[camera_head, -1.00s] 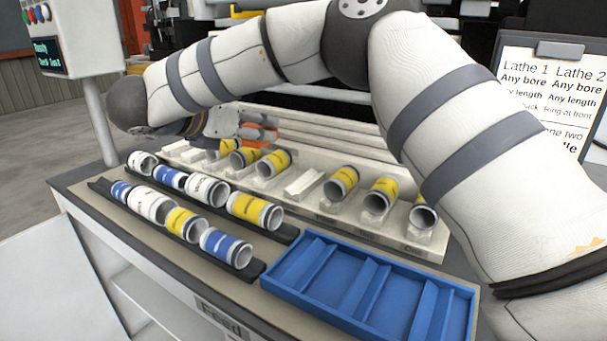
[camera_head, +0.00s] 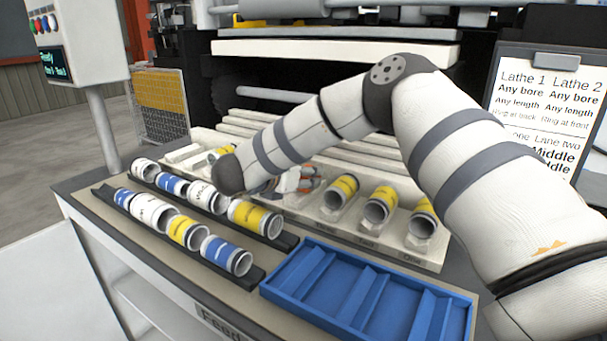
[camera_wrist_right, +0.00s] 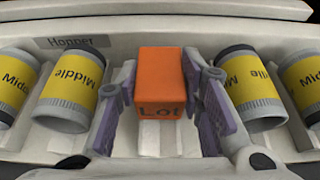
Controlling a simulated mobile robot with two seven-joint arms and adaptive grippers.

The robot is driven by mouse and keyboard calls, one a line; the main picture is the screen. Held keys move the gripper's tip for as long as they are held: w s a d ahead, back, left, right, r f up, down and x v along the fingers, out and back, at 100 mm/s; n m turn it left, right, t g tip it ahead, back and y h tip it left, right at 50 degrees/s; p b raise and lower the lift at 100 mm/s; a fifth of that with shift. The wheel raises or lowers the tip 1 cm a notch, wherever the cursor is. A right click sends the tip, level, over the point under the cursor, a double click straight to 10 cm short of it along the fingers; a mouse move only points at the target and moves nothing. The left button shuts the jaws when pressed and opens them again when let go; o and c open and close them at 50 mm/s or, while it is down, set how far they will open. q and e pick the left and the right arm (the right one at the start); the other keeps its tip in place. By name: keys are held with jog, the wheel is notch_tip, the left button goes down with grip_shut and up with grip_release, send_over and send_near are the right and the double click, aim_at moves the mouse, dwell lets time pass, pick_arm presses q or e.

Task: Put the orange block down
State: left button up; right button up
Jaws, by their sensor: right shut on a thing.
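The orange block (camera_wrist_right: 160,82), marked "Lot", sits between the purple-padded fingers of my right gripper (camera_wrist_right: 160,100) in the wrist view. The gripper is shut on it. Below it is a bare white slot of the cream hopper rack (camera_wrist_right: 160,138), between two yellow-banded cylinders marked "Middle". I cannot tell if the block touches the slot. In the head view my right gripper (camera_head: 305,180) is low over the middle of the rack (camera_head: 330,233), with a little orange showing. My forearm hides part of the rack there. My left gripper is not in view.
Yellow-banded cylinders (camera_wrist_right: 70,87) and (camera_wrist_right: 250,88) stand close on both sides of the fingers. A dark feed rack (camera_head: 235,275) with several cylinders lies in front at left. An empty blue tray (camera_head: 375,300) is at front right. A sign (camera_head: 545,110) stands at right.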

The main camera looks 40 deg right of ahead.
jog(key=shift+f, duration=0.15)
jog(key=o, duration=1.2)
jog(key=shift+r, duration=0.3)
jog(key=v, duration=1.2)
jog(key=shift+f, duration=0.15)
